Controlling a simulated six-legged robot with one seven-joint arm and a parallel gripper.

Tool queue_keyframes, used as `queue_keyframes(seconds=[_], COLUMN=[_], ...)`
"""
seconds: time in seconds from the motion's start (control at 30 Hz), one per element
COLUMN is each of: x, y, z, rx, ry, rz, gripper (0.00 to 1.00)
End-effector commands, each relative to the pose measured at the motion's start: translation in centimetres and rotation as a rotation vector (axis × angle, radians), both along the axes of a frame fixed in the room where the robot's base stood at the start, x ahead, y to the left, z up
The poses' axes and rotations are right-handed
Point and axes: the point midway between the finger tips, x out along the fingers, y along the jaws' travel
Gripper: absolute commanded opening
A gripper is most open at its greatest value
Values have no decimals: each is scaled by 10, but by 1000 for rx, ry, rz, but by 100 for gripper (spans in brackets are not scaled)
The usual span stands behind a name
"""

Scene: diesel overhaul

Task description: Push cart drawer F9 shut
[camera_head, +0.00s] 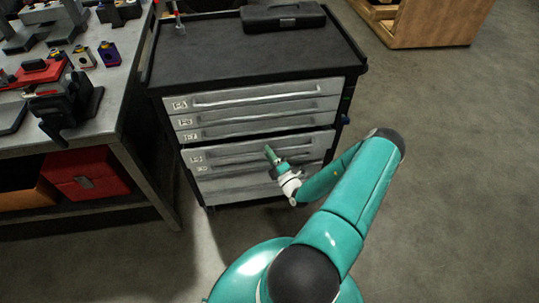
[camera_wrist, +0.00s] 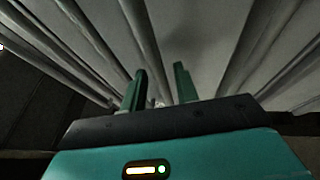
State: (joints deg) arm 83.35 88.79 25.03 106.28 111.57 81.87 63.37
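The grey tool cart (camera_head: 255,50) has a black top and several light grey drawers with long bar handles. Small label plates sit at the drawers' left ends, too small to read. A lower drawer (camera_head: 230,154) seems to stand slightly proud of those above, with a dark gap over it. I cannot tell which drawer is F9. My gripper (camera_head: 270,152) is in front of this lower drawer, fingers toward the cart; contact is unclear. In the wrist view my gripper (camera_wrist: 160,74) has its two green fingers apart with nothing held, facing pale drawer fronts and handles (camera_wrist: 141,35).
A black case (camera_head: 283,17) lies on the cart top. A workbench (camera_head: 120,75) with tools and fixtures stands to the left, with a red box (camera_head: 88,173) beneath it. A wooden cabinet (camera_head: 425,22) is at the back right. The floor to the right is clear.

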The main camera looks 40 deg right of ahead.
Motion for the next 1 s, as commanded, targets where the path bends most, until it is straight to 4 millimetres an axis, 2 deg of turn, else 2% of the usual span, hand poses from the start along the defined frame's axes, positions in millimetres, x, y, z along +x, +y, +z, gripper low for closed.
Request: queue_keyframes(seconds=[0.03,0.13,0.37,0.67,0.9,0.93,1.0], x=[0,0,1,32,34,34,34], y=[0,0,-1,-22,-24,-24,-24], z=[0,0,0,-1,0,0,0], rx=[0,0,-1,-2,0,-1,-1], ry=[0,0,0,1,2,2,1], rz=[0,0,0,0,-1,-2,-1], gripper=[19,0,0,0,0,15,29])
